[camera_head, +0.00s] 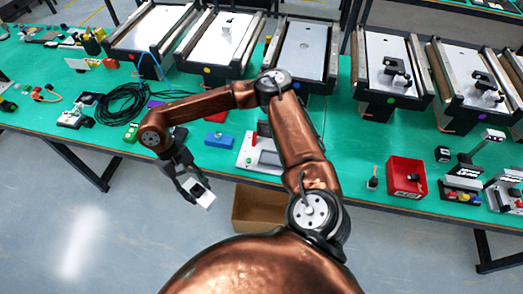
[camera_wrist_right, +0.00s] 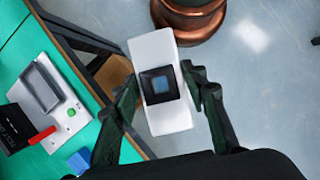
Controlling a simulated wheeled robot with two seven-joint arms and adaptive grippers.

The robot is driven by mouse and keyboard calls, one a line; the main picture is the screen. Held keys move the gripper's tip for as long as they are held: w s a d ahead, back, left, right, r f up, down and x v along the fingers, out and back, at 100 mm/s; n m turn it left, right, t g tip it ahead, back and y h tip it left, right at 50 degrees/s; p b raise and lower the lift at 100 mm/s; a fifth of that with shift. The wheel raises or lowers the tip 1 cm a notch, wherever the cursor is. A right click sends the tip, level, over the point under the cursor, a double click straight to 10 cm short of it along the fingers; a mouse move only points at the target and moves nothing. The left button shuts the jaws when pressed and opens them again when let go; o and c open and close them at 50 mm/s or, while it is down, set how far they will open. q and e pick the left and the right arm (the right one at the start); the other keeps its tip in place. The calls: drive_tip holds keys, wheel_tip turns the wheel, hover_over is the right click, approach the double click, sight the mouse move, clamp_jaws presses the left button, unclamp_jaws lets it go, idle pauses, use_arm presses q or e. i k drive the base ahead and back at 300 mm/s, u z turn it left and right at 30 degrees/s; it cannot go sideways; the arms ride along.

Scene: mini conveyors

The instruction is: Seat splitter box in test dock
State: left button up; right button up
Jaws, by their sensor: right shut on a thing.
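The splitter box (camera_head: 200,199) is a white block, shown tilted in the head view. In the right wrist view the white box (camera_wrist_right: 152,50) has a dark square with a blue centre on its face. My right gripper (camera_head: 190,182) is shut on it; in the wrist view the fingers (camera_wrist_right: 160,86) stand on either side. It is held in front of the table's edge, over the floor. The test dock (camera_head: 248,154) is a white plate on the table, partly hidden by my arm. In the wrist view the dock (camera_wrist_right: 60,132) shows a grey raised holder, green button and red part. My left gripper is not in view.
A blue box (camera_head: 219,140) lies left of the dock. A cardboard box (camera_head: 250,210) stands under the table edge. A black cable coil (camera_head: 125,103) lies farther left and a red bin (camera_head: 405,178) stands right. Mini conveyors (camera_head: 300,50) line the back of the green table.

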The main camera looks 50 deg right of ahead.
sight(266, 159)
drive_tip(key=z, duration=0.45)
drive_tip(key=i, duration=0.85)
drive_tip(key=z, duration=0.75)
